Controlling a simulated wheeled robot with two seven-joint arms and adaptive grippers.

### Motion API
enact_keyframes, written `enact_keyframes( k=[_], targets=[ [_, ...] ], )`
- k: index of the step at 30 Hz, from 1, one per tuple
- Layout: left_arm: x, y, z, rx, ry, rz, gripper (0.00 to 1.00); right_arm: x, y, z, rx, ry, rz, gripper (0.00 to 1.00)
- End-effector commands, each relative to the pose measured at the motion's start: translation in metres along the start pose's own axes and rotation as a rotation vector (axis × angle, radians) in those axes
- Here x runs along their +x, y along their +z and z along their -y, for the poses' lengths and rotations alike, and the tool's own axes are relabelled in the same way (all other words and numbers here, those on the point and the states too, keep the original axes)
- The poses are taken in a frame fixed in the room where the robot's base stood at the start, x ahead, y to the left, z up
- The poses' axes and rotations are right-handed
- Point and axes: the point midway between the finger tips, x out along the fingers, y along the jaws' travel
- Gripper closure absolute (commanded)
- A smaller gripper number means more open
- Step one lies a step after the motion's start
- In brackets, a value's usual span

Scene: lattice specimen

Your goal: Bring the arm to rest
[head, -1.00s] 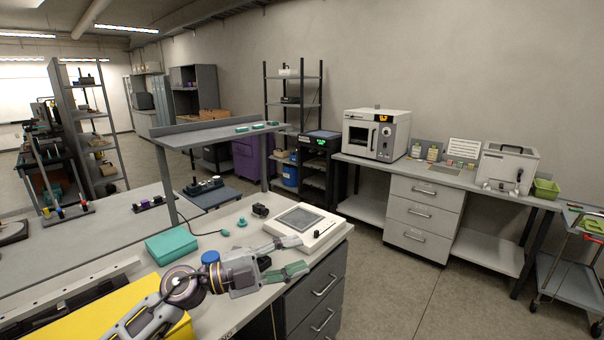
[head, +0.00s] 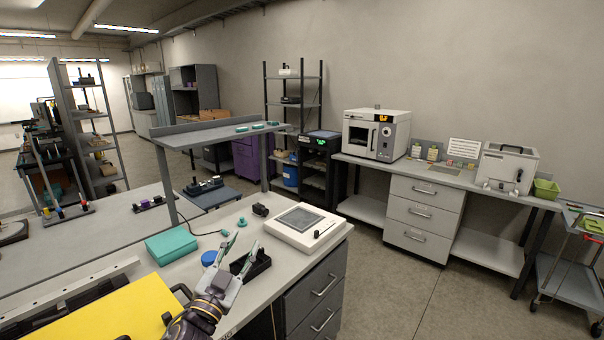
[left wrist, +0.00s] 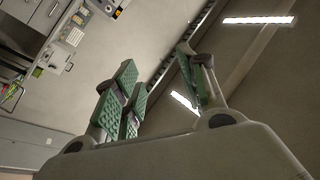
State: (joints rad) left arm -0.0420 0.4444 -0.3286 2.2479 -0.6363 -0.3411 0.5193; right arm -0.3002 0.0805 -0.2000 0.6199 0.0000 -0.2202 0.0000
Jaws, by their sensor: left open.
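My left gripper (head: 236,255) is in the head view at the front edge of the bench, over the black holder (head: 252,264). Its fingers point up and away and stand apart, with nothing between them. In the left wrist view its green-padded fingers (left wrist: 160,88) are spread and empty, with the wall and ceiling lights behind them. Part of the holder is hidden behind the fingers. My right gripper is in neither view.
On the bench are a teal box (head: 171,246), a blue cap (head: 209,258), a white device with a grey panel (head: 283,236) and a yellow sheet (head: 105,315). A raised grey shelf (head: 215,137) stands behind. Open floor (head: 400,295) lies to the right.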

Motion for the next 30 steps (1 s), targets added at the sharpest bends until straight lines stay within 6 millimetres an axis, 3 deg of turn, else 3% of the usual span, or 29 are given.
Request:
enact_keyframes(
  k=[8,14,21,30],
  targets=[
    [-0.037,0.069,0.007,-0.097,-0.085,0.306,0.59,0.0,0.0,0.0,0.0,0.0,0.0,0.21],
    [-0.077,0.117,0.002,-0.156,-0.104,0.541,0.59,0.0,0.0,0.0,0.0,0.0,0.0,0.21],
    [-0.139,0.165,-0.017,-0.221,-0.08,0.827,0.59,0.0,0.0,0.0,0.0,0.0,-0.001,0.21],
    [-0.23,0.201,-0.052,-0.3,0.025,1.175,0.59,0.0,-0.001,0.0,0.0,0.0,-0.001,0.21]
  ],
)
